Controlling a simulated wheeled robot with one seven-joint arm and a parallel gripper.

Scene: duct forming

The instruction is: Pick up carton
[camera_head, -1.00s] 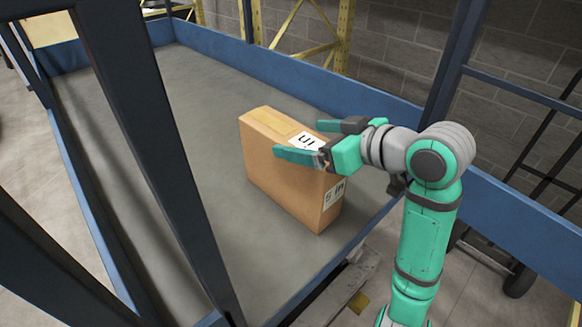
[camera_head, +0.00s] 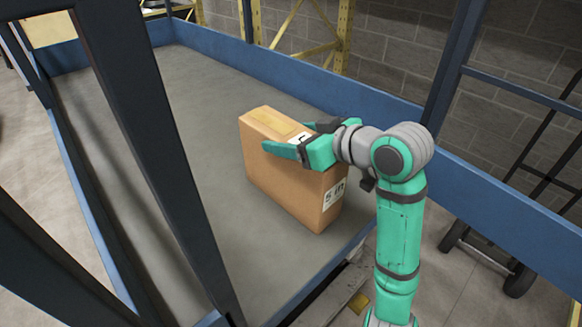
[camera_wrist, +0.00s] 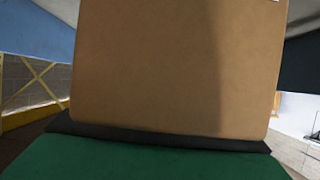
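The brown carton (camera_head: 285,180) stands upright on its narrow side on the grey bed, with white labels on its top and right end. My gripper (camera_head: 287,139) reaches in from the right at the carton's upper right part. Its fingers are spread, one along the near broad face and the other by the far side, so the carton is between them. I cannot tell whether the fingers touch it. In the wrist view the carton's brown surface (camera_wrist: 170,70) fills the middle, close above the dark and green gripper edge.
The grey bed (camera_head: 130,100) has a blue rim (camera_head: 300,75) and is clear left of the carton. Dark posts (camera_head: 140,130) cross the left side. A yellow rack (camera_head: 343,40) and block wall stand behind. A dark wheeled cart (camera_head: 510,260) is at the right.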

